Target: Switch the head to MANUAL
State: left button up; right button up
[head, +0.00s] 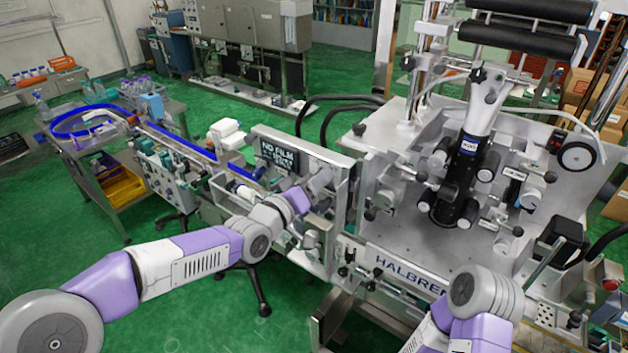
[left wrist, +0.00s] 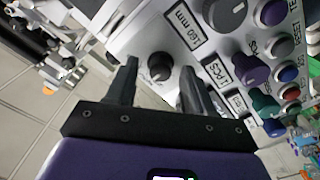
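In the left wrist view a small black knob (left wrist: 160,67) with a pale pointer line sits on a light grey panel (left wrist: 128,32). My left gripper (left wrist: 159,72) is open, with one dark finger on each side of the knob and visible gaps to it. I cannot tell whether the fingertips reach its depth. No HEAD or MANUAL lettering is readable.
Beside the knob are a larger dark dial (left wrist: 226,14), a "160 mm" label (left wrist: 188,30), a purple knob (left wrist: 249,69) and several coloured buttons. In the head view a dark display (head: 279,157) reads "NO FILM". The labelling head (head: 468,165) stands right of the panel.

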pick_arm(q)
jog(key=v, duration=0.7)
jog(key=shift+s+a, duration=0.2)
jog(key=shift+s, duration=0.05)
dwell(0.5)
notch_tip(320, 180, down, 35)
jog(key=s+a+n+g+y+b, duration=0.3)
jog(key=g+y+b, duration=0.1)
jog(key=g+b, duration=0.2)
jog(key=s+a+f+g+y+b, duration=0.1)
jog(key=s+f+g, duration=0.3)
jog(key=s+f, duration=0.7)
jog(key=s+a+f+m+g+y+b, duration=0.1)
jog(key=s+f+g+b, duration=0.2)
jog(key=s+f, duration=0.7)
notch_tip(320, 180, down, 5)
jog(key=shift+s+g, duration=0.4)
jog(key=shift+g, duration=0.2)
